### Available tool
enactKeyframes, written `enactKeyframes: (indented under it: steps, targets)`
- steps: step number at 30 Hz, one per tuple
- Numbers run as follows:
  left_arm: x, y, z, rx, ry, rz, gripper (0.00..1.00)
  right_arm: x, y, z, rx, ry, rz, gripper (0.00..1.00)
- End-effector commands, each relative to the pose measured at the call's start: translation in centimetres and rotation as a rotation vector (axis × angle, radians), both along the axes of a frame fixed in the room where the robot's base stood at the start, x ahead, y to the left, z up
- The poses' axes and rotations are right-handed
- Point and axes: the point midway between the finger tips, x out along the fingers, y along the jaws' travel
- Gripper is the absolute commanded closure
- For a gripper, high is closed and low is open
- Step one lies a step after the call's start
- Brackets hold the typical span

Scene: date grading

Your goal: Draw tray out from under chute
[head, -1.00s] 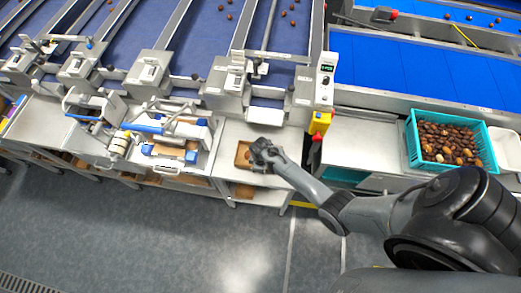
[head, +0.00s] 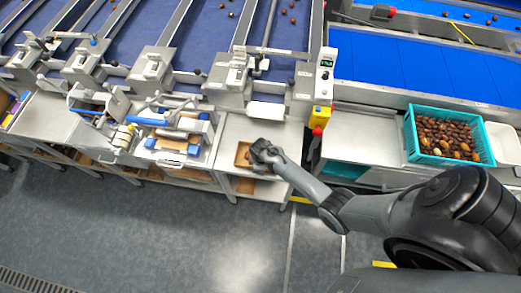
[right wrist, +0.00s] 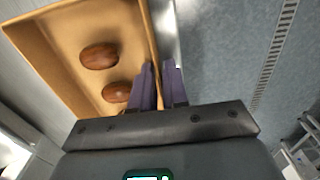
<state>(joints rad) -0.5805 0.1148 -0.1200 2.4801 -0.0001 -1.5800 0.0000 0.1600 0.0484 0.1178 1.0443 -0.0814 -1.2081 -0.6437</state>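The small tan tray (head: 238,161) lies on the metal table below a pale chute plate (head: 266,111), with a gap between tray and plate in the head view. In the right wrist view its floor (right wrist: 75,45) holds two brown dates (right wrist: 99,56) (right wrist: 117,92). My right gripper (head: 256,152) is at the tray's right side. In the right wrist view its two purple fingers (right wrist: 160,72) stand close on either side of the tray wall and appear shut on it. My left gripper is not in view.
A turquoise crate of dates (head: 409,140) stands on the right bench, beside a white tub (head: 507,148). A yellow post with a red button (head: 319,118) stands right of the tray. A metal station with blue parts (head: 165,130) is to the left. Floor is clear in front.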

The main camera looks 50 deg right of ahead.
Motion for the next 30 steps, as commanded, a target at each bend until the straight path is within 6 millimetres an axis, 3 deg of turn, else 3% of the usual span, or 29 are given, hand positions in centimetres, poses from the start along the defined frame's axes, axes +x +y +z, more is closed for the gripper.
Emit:
enactKeyframes:
  steps: [1,4,17,30]
  targets:
    - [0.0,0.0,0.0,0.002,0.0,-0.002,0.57,0.0,0.0,0.0,0.0,0.0,0.0,0.78]
    - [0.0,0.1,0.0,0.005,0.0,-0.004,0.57,0.0,0.0,0.0,0.0,0.0,0.0,0.63]
    - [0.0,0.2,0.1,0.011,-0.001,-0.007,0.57,0.0,0.0,0.7,0.001,-0.001,0.0,0.63]
    - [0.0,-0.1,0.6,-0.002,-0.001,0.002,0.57,0.0,0.0,7.4,0.0,-0.002,-0.001,0.63]
